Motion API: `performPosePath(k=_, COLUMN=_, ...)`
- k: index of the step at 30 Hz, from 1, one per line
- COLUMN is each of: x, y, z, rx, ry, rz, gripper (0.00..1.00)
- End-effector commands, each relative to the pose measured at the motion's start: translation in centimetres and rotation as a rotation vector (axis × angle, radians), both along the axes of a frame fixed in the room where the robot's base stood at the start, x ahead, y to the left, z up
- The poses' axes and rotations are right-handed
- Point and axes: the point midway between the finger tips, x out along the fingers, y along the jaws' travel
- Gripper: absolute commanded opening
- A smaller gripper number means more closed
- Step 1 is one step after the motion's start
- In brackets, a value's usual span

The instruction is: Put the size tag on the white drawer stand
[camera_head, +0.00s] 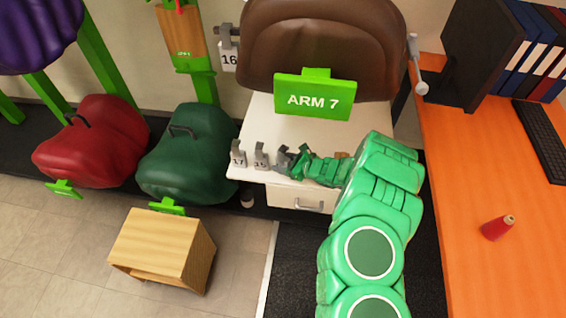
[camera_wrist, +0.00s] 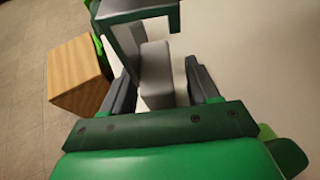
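The white drawer stand (camera_head: 300,135) is below the brown saddle. Grey size tags marked 17 (camera_head: 238,160) and 15 (camera_head: 261,161) stand upright near its front left edge. A tag marked 16 (camera_head: 228,58) hangs from a bar beside the brown saddle. My gripper (camera_head: 286,158) is low over the stand's front, right of the 15 tag. In the wrist view, my gripper (camera_wrist: 160,68) has its fingers apart, with a grey tag-like piece (camera_wrist: 156,80) between them and a gap at the right finger. Its number is not visible.
The green ARM 7 sign (camera_head: 315,95) stands at the stand's back. A wooden box (camera_head: 155,240) is on the floor to the left. An orange desk (camera_head: 480,180) with a red cone-shaped spool (camera_head: 496,229) lies to the right. Red and green saddles are left.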

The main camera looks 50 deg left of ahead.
Motion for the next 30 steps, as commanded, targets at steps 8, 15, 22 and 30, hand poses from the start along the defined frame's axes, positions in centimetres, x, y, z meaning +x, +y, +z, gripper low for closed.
performPosePath(k=8, x=0.0, y=0.0, z=0.1, rx=0.000, ry=0.000, rz=0.000, gripper=0.60)
performPosePath(k=15, x=0.8, y=-1.2, z=0.9, rx=0.002, ry=-0.001, rz=-0.004, gripper=0.60)
performPosePath(k=22, x=1.8, y=-4.1, z=2.0, rx=0.000, ry=0.002, rz=-0.004, gripper=0.60)
performPosePath(k=30, x=3.1, y=-7.0, z=3.5, rx=0.003, ry=0.001, rz=-0.004, gripper=0.60)
